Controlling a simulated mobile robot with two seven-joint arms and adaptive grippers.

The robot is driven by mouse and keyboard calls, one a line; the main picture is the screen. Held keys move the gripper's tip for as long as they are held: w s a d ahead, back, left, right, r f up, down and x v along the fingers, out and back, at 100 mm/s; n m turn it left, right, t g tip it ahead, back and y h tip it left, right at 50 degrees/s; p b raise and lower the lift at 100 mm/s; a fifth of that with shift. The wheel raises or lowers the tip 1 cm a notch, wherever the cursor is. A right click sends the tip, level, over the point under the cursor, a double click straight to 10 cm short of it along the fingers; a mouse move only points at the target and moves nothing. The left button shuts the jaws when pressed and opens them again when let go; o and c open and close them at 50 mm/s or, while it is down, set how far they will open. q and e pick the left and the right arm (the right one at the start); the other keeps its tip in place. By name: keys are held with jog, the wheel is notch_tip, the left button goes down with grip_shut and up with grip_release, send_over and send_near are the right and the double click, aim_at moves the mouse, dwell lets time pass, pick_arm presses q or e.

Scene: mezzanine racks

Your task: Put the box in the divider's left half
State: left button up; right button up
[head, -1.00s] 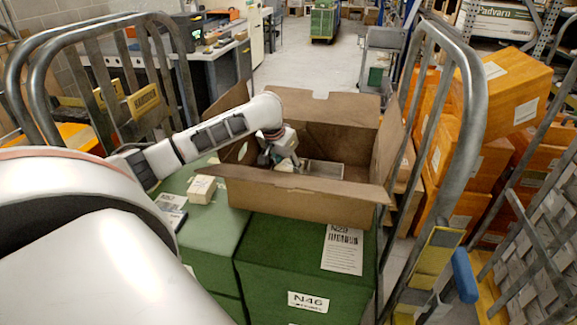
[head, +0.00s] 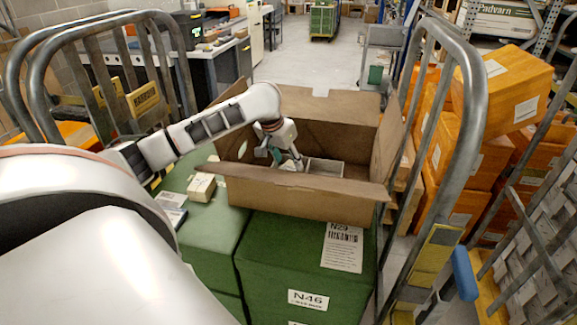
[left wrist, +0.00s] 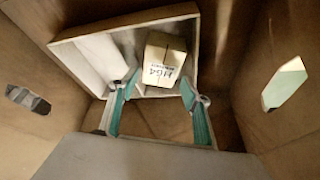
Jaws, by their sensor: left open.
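The box (left wrist: 165,62), pale with a printed label, sits inside the grey divider (left wrist: 68,60) in the left wrist view, in the compartment at that picture's right. In the head view the divider (head: 326,170) lies inside the open cardboard carton, and the box is mostly hidden near its left end by my gripper and the carton's front flap. My left gripper (head: 284,159) reaches down into the carton. In the left wrist view its teal fingers (left wrist: 160,92) are spread apart by the near side of the box, with no visible grip on it. My right gripper is out of view.
The carton (head: 300,197) stands on green crates (head: 300,255) with its flaps open. Another small pale box (head: 201,187) and papers lie on the left crate. Metal cage rails (head: 470,110) rise on both sides. Orange boxes (head: 505,90) are stacked at right.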

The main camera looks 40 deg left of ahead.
pick_arm(q)
jog(key=v, duration=1)
